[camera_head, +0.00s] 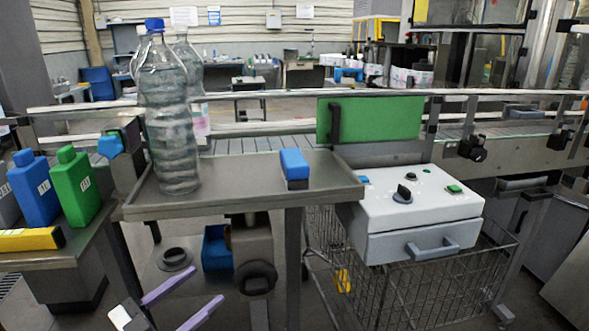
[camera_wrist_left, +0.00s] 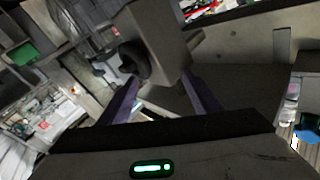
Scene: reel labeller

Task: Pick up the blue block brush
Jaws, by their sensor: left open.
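The blue block brush (camera_head: 294,163) stands on the grey metal shelf (camera_head: 240,193), right of its middle, with a blue body on top and a darker lower part. My left gripper (camera_head: 205,284) is low at the bottom left of the head view, below the shelf and well apart from the brush. Its two purple fingers are open and empty. They also show in the left wrist view (camera_wrist_left: 160,78), with a grey machine part beyond them. I cannot make out the brush in the wrist view. My right gripper is not in view.
Clear plastic bottles (camera_head: 174,120) stand at the shelf's left. A white control box (camera_head: 415,212) is to the right, above a wire cart (camera_head: 400,290). Blue (camera_head: 35,190) and green (camera_head: 76,185) containers stand at the left. The shelf between bottles and brush is bare.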

